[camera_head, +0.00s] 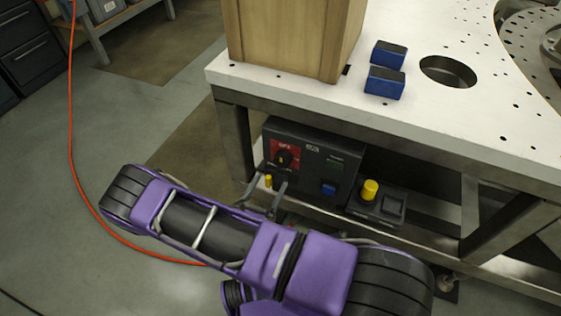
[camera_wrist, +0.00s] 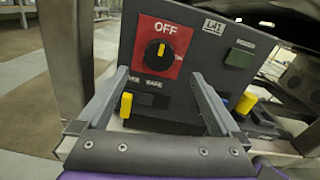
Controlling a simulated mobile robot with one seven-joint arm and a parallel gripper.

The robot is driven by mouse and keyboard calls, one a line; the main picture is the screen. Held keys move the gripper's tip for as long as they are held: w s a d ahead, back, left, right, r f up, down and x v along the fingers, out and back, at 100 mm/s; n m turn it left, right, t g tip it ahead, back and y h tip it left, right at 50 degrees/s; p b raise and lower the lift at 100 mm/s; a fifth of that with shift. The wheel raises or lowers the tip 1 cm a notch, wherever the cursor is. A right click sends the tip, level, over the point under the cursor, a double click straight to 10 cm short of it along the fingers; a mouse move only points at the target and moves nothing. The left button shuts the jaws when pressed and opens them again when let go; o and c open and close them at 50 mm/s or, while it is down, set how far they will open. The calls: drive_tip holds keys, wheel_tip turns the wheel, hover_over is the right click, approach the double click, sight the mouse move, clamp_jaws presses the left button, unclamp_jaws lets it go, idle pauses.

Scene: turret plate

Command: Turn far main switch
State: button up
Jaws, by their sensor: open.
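The main switch (camera_wrist: 153,54) is a round black knob with a yellow pointer on a red plate. The pointer is upright, towards the word OFF. The switch also shows in the head view (camera_head: 284,159) on the dark control box (camera_head: 318,143) under the white table. My gripper (camera_wrist: 160,74) is open and empty. In the wrist view its fingers stand apart, left and right below the knob, with the knob between and beyond them. In the head view my gripper (camera_head: 271,178) is just in front of the box. Whether a finger touches the panel cannot be told.
A yellow lever (camera_wrist: 126,104) sits low on the panel by the left finger. A green button (camera_wrist: 240,57) is at upper right. A yellow knob (camera_head: 370,189) stands on a smaller box to the right. A metal table leg (camera_head: 235,138) is close on the left.

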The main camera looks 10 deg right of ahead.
sight(281, 162)
drive_tip(key=x, duration=1)
drive_tip(key=shift+w, duration=0.15)
drive_tip(key=c, duration=1.3)
drive_tip(key=shift+c, duration=0.2)
